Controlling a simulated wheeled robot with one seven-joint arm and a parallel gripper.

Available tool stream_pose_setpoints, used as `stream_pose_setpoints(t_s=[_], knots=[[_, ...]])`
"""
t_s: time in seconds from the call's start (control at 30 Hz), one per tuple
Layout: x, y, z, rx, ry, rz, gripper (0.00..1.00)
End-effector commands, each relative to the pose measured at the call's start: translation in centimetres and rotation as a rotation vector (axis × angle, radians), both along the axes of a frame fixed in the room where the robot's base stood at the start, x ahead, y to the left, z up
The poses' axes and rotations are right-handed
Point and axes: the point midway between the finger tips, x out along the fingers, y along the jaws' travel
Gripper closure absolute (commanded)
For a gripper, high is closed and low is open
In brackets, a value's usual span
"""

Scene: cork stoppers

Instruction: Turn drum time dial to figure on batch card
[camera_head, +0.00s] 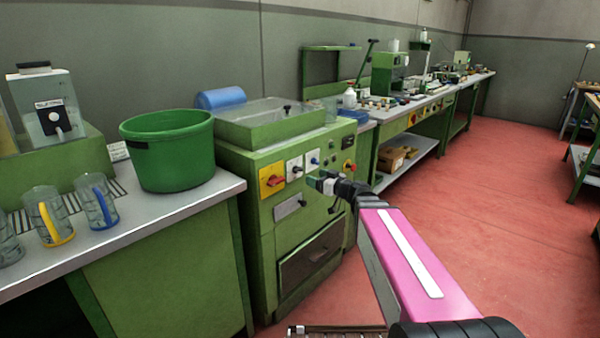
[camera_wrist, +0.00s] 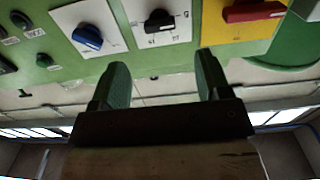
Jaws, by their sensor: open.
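The green machine (camera_head: 262,235) carries a row of controls on its upper front. A black dial on a white plate (camera_head: 295,169) sits between a yellow plate with a red handle (camera_head: 272,181) and a white plate with a blue knob (camera_head: 314,160). Its label is unreadable, so I cannot tell if it is the drum time dial. My gripper (camera_head: 318,183) is open in front of the panel. In the wrist view its green fingers (camera_wrist: 162,62) are apart and empty, with the black dial (camera_wrist: 158,21) beyond and between their tips. I cannot identify the batch card.
A green tub (camera_head: 168,150) and several jugs with coloured handles stand on the left bench (camera_head: 190,197). A long workbench runs along the back wall. The red floor (camera_head: 490,190) at right is clear.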

Motion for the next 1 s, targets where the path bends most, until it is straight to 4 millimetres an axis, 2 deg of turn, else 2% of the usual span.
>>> stream_pose_setpoints(t_s=[0.2,0.43,0.63,0.93,1.0], knots=[[2.9,3.2,-0.1,0.000,0.001,0.002,0.30],[5.0,5.7,-0.1,-0.001,0.002,0.001,0.30],[5.7,6.6,-0.1,-0.001,0.002,0.001,0.30],[5.7,6.7,-0.1,-0.001,0.002,0.000,0.30],[5.7,6.7,-0.1,-0.001,0.002,0.000,0.53]])
